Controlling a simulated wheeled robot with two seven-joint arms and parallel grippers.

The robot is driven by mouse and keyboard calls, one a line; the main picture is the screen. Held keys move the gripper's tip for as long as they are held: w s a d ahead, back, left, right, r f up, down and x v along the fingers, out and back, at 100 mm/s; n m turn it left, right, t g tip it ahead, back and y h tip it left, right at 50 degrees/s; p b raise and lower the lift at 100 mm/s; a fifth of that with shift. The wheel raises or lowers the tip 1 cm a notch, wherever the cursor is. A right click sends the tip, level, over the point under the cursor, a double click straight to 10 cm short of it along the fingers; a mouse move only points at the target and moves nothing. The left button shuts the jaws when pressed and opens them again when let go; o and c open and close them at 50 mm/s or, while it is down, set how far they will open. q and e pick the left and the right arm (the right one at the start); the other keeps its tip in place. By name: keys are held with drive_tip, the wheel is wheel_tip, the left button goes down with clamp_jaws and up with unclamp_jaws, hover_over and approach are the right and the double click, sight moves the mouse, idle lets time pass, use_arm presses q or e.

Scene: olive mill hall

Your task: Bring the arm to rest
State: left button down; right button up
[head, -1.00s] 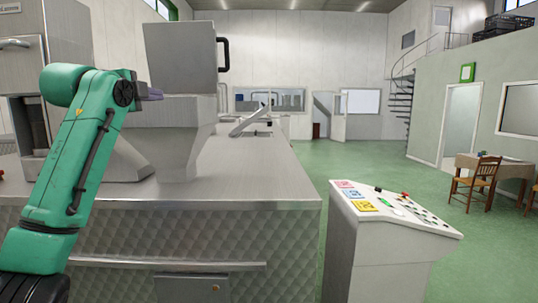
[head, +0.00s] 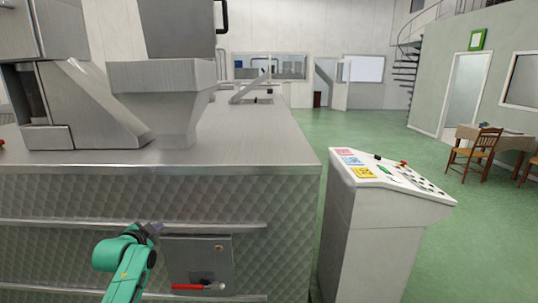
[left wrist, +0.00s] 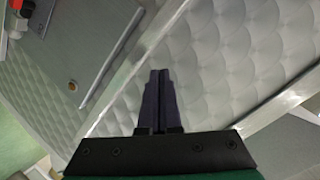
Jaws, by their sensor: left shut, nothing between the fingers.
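My green left arm comes in low in the head view, in front of the quilted metal side of the machine (head: 80,195). Its left gripper (head: 155,228) is small and dark there, just left of a small metal door (head: 198,262). In the left wrist view the two dark fingers (left wrist: 159,75) lie side by side, shut and empty. The quilted panel (left wrist: 225,45) is behind them, and the fingers hold nothing. My right gripper is not in view.
A white control desk (head: 375,230) with coloured labels stands to the right. Green floor (head: 490,235) lies open beyond it, with a table and chairs (head: 485,150).

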use_arm(q)
wheel_tip(320, 180, up, 9)
drive_tip(key=w+n+t+y, duration=0.1)
drive_tip(key=n+t, duration=0.3)
drive_tip(key=n, duration=0.1)
drive_tip(key=s+d+f+n+g+b, duration=0.1)
drive_tip(key=s+f+g, duration=0.15)
drive_tip(key=f, duration=1.05)
drive_tip(key=s+f+g+b, duration=0.1)
drive_tip(key=s+f, duration=0.2)
drive_tip(key=f, duration=0.9)
drive_tip(key=s+d+f+g+b, duration=0.1)
drive_tip(key=s+f+g, duration=0.1)
drive_tip(key=s+f, duration=0.7)
drive_tip(key=s+d+f+g, duration=0.2)
drive_tip(key=s+f+g, duration=0.15)
drive_tip(key=f, duration=0.85)
drive_tip(key=s+d+f+g+b, duration=0.1)
drive_tip(key=s+f+g, duration=0.1)
drive_tip(key=s+f, duration=0.5)
drive_tip(key=s+d+f+g+h, duration=0.1)
drive_tip(key=s+f, duration=0.6)
drive_tip(key=s, duration=1.3)
drive_tip(key=s+d+f+g+b, duration=0.1)
drive_tip(key=s+d+f+g, duration=0.2)
drive_tip(key=s+f, duration=0.5)
drive_tip(key=s+g, duration=0.1)
drive_tip(key=s, duration=0.4)
drive_tip(key=shift+s+d+g+b, duration=0.15)
drive_tip(key=shift+s+g+b, duration=0.15)
